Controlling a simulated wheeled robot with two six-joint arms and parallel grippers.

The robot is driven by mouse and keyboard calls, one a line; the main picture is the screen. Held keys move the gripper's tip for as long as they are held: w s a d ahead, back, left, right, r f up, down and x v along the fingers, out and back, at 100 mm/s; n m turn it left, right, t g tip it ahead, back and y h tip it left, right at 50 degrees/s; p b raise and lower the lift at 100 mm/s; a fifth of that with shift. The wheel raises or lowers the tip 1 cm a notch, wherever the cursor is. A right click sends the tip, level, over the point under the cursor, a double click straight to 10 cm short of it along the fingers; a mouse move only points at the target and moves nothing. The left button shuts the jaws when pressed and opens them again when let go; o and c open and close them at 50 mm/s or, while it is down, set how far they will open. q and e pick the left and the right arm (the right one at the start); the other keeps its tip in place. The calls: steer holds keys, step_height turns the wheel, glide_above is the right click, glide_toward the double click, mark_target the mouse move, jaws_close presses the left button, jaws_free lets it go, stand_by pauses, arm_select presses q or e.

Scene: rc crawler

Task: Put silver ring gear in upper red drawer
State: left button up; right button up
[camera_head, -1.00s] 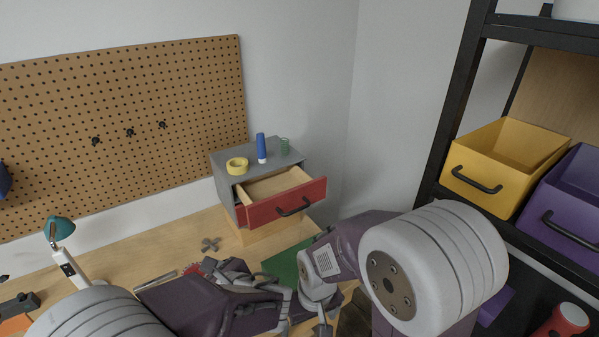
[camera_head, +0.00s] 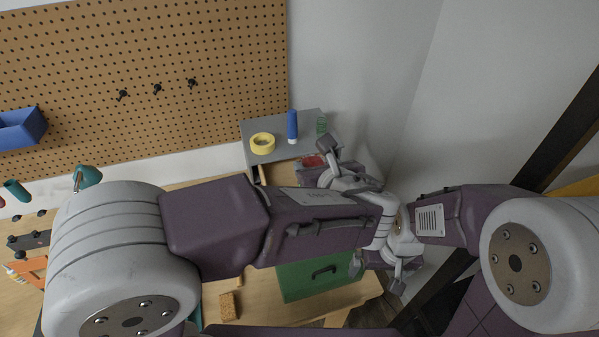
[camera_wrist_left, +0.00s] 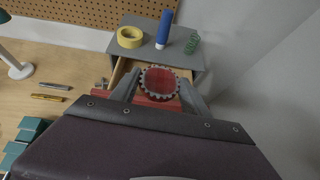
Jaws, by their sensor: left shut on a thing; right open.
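The silver ring gear (camera_wrist_left: 148,90) is a toothed ring, held upright between the fingers of my left gripper (camera_wrist_left: 160,90) in the left wrist view. Red shows through its middle. The upper red drawer (camera_head: 312,161) is open in the grey-topped cabinet; its wooden inside (camera_wrist_left: 121,70) shows beside the gear. My left gripper (camera_head: 335,163) is shut on the gear at the drawer and hides most of it in the head view; I cannot tell whether the gear touches it. My right gripper (camera_head: 385,268) is open, lower right of the left one.
Yellow tape (camera_head: 262,143), a blue bottle (camera_head: 292,126) and a green coil (camera_head: 322,124) stand on the cabinet top (camera_head: 262,126). A green drawer front (camera_head: 300,283) with a dark handle shows below my left arm. A black shelf frame (camera_head: 565,140) stands at right.

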arm_select(q)
steer(key=w+a+f, duration=0.1)
steer(key=w+f, duration=0.1)
steer(key=f, duration=0.1)
steer(key=w+a+f, duration=0.2)
steer(key=f, duration=0.1)
steer(key=w+a+f, duration=0.2)
steer(key=w+f, duration=0.1)
steer(key=shift+f, duration=0.1)
steer(key=shift+w+f, duration=0.15)
steer(key=shift+w, duration=0.05)
steer(key=shift+s+f+b, duration=0.15)
steer(key=shift+f+b, duration=0.05)
steer(key=shift+b, duration=0.25)
steer(key=shift+f+b, duration=0.4)
steer(key=o, duration=1.5)
steer(key=shift+r, duration=0.1)
arm_select(e)
steer(key=shift+w+d+f, duration=0.1)
steer(key=shift+w+f, duration=0.15)
steer(key=shift+f, duration=0.55)
